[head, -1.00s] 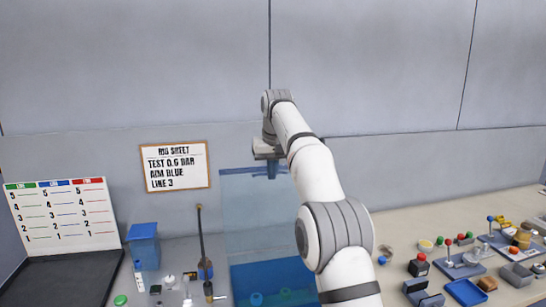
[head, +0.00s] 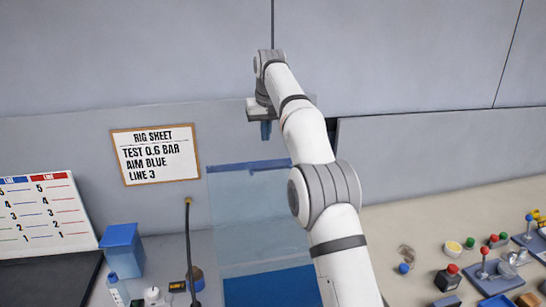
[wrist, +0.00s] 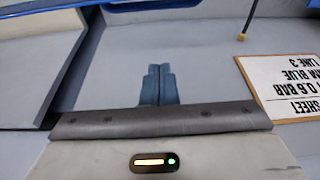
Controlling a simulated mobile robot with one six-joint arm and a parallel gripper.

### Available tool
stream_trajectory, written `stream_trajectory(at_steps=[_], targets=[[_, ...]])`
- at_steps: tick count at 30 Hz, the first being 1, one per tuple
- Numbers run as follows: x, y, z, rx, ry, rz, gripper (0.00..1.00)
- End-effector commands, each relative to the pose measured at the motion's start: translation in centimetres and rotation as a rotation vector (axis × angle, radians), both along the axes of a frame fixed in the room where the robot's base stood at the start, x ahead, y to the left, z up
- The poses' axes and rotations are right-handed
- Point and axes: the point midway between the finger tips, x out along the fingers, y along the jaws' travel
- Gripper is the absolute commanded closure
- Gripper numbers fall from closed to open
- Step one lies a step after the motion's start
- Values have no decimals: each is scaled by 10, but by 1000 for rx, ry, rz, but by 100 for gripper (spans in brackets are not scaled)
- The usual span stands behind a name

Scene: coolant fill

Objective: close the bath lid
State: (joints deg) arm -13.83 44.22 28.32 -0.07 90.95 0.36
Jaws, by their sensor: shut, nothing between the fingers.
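The bath lid (head: 245,215) is a clear panel with a blue strip along its top edge, raised upright behind the bath in the head view. The bath (head: 270,288) is blue and partly cut off by the lower picture edge. My gripper (head: 266,131) is above the lid's top edge, apart from it in the picture, with its fingers pointing down. My arm hides the lid's right side. In the wrist view my blue fingers (wrist: 157,80) are together and empty. A blue strip (wrist: 150,12) crosses the top there; I cannot tell if it is the lid.
A framed rig sheet (head: 155,154) hangs on the wall left of the lid. A dark upright rod (head: 188,245) and a blue box (head: 122,248) stand left of the bath. Red-topped and other small parts (head: 448,278) crowd the right bench.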

Motion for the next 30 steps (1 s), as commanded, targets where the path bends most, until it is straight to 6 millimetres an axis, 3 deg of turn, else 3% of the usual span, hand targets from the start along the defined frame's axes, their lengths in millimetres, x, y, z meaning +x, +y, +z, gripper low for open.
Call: stream_trajectory(at_steps=[13,21,30], targets=[[28,-7,-90,0,3,-19,100],[2,-14,-85,0,0,-21,100],[-11,-17,-84,0,0,-22,100]])
